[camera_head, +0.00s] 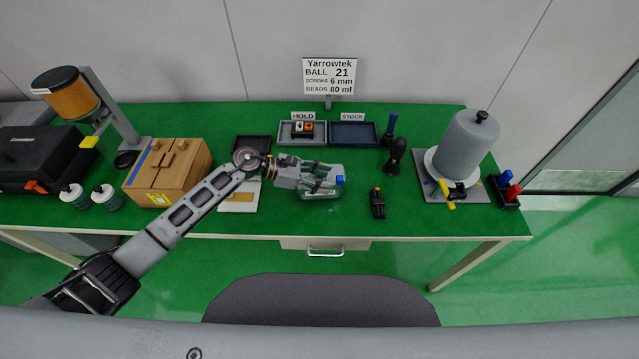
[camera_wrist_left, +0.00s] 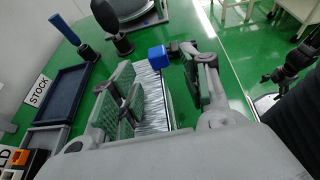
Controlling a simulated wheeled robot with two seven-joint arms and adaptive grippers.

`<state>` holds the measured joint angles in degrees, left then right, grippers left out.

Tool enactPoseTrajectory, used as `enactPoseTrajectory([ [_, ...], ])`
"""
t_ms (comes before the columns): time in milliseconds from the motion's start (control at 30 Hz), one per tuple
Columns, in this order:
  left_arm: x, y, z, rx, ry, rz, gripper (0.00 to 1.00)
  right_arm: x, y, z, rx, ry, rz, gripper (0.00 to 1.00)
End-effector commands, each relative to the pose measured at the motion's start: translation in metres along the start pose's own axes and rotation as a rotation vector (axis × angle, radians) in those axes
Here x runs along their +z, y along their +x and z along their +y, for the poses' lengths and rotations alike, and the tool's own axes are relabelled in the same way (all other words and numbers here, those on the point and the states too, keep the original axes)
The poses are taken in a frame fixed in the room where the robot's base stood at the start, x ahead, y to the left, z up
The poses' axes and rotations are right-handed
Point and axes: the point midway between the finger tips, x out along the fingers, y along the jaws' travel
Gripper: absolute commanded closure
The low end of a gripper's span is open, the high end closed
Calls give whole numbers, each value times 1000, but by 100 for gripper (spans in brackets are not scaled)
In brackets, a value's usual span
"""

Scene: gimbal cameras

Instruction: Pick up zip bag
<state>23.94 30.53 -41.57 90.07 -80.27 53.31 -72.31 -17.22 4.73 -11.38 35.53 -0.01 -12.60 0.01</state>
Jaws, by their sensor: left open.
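A clear, pale bag with a blue piece at one corner, which looks like the zip bag (camera_head: 322,193), lies near the front edge of the green table in the head view. My left gripper (camera_head: 322,181) is over it and open. In the left wrist view the bag (camera_wrist_left: 152,98) shows as a whitish striped surface between the green-padded fingers (camera_wrist_left: 160,92), with the blue piece just beyond the fingertips. I cannot tell whether either finger touches it. My right gripper does not show.
A black-and-orange item (camera_head: 378,203) stands right of the bag. A dark stand (camera_head: 396,157) and the STOCK tray (camera_head: 354,134) are behind. A cardboard box (camera_head: 168,172) is at the left, a grey canister (camera_head: 466,145) at the right. A chair back (camera_head: 320,300) is in front.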

Motion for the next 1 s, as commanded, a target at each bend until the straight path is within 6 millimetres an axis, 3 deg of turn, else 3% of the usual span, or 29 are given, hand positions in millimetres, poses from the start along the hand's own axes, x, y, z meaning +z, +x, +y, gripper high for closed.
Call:
enactPoseTrajectory([
  [633,0,8,0,0,0,0,54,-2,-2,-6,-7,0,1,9],
  [1000,0,8,0,0,0,0,100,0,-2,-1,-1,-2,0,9],
])
